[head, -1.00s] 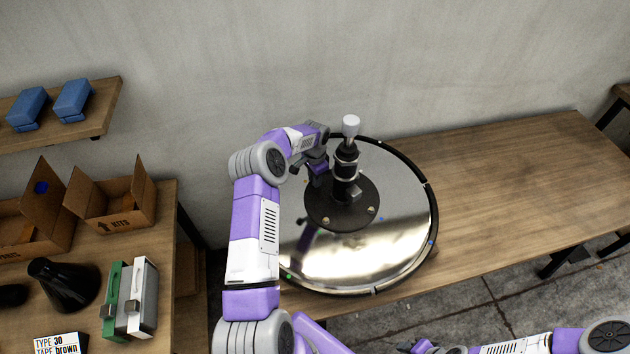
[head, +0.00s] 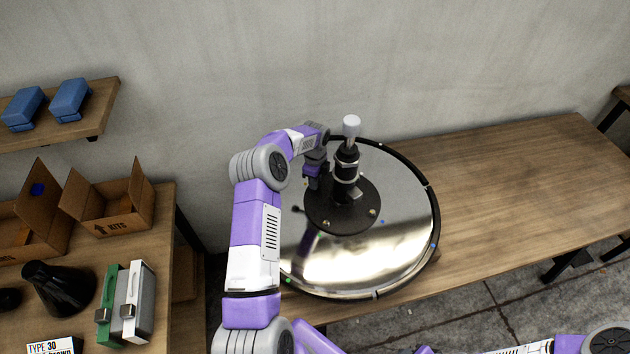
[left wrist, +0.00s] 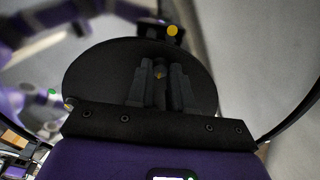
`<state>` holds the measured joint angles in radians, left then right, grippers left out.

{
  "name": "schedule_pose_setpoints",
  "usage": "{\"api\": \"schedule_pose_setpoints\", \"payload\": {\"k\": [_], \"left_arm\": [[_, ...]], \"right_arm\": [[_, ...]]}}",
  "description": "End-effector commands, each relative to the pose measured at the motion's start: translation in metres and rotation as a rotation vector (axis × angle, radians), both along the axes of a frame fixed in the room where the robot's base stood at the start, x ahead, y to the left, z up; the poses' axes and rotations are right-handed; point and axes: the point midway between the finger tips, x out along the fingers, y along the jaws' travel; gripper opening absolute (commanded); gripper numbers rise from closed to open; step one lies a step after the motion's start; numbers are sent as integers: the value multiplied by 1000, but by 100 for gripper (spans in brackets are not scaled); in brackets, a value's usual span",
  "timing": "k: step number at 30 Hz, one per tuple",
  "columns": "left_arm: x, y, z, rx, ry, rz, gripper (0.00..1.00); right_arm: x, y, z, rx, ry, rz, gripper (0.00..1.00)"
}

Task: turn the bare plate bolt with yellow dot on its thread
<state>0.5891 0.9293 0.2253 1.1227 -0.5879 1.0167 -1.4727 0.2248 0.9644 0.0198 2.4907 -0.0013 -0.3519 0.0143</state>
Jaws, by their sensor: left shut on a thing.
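A round black plate (head: 345,220) with bolts around its edge sits on a shiny disc (head: 400,240). A black post (head: 346,165) with a white top stands on the plate. My left gripper (head: 314,182) points down at the plate's far left edge. In the left wrist view, its fingers (left wrist: 160,88) are shut on a small brassy bolt (left wrist: 159,71), mostly hidden between them. Other bolts (head: 373,212) show at the plate's near side. My right gripper is out of frame; part of its arm shows at bottom right.
The disc has a black rim (head: 436,205) and lies on a wooden bench (head: 520,180), bare to the right. On the left are a side table with an open carton (head: 125,215), a black cone and cases. A shelf above holds blue packs (head: 70,98).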

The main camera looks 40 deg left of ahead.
Motion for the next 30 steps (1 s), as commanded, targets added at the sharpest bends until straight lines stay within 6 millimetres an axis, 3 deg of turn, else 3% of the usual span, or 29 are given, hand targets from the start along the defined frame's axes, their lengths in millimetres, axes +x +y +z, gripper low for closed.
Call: {"api": "schedule_pose_setpoints", "payload": {"k": [30], "left_arm": [[1,0,1,1,-2,-966,0]], "right_arm": [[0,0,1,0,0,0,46]]}}
